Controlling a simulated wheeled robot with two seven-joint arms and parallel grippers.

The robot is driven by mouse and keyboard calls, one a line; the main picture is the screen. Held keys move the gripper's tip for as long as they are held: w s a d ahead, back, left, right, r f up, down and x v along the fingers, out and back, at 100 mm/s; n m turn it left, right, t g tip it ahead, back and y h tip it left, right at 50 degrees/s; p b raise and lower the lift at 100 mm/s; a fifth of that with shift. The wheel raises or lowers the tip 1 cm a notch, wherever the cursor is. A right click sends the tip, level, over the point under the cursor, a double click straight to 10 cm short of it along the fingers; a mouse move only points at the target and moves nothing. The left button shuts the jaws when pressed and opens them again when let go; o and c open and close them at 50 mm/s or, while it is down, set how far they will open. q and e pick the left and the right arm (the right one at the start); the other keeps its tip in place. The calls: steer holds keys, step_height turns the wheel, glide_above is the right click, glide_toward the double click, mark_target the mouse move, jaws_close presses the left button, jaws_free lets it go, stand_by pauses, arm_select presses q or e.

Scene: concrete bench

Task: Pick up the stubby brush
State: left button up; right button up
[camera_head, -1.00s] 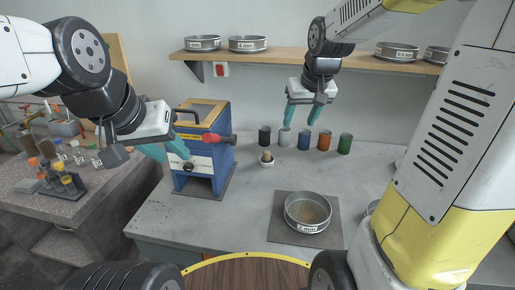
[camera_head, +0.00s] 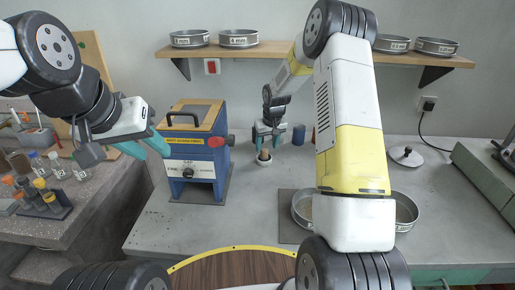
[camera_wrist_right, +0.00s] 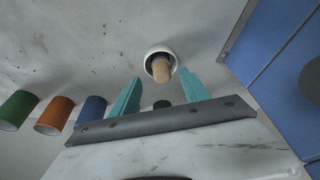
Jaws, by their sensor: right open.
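The stubby brush (camera_head: 264,155) stands on the bench in a small white round holder (camera_head: 264,163), right of the blue machine. In the right wrist view the brush (camera_wrist_right: 161,72) shows as a tan, rounded cylinder, with the holder's white rim (camera_wrist_right: 149,55) around it. My right gripper (camera_head: 267,145) is open and pointed down at the brush. In the right wrist view its teal fingers (camera_wrist_right: 163,76) appear on either side of the brush, with gaps; I see no contact. My left gripper (camera_head: 155,154) is open and empty, left of the blue machine.
The blue machine (camera_head: 195,150) stands close left of the brush. Blue (camera_wrist_right: 91,108), orange (camera_wrist_right: 54,116) and green (camera_wrist_right: 17,110) cups stand nearby. My right arm hides part of the bench and a sieve (camera_head: 300,207). The bench in front of the holder is clear.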

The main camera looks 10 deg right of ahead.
mark_target(265, 150)
steer(key=x, duration=0.4)
steer(key=shift+w+a+f, duration=0.15)
steer(key=shift+w+f, duration=0.05)
steer(key=shift+c, duration=0.2)
jaws_close()
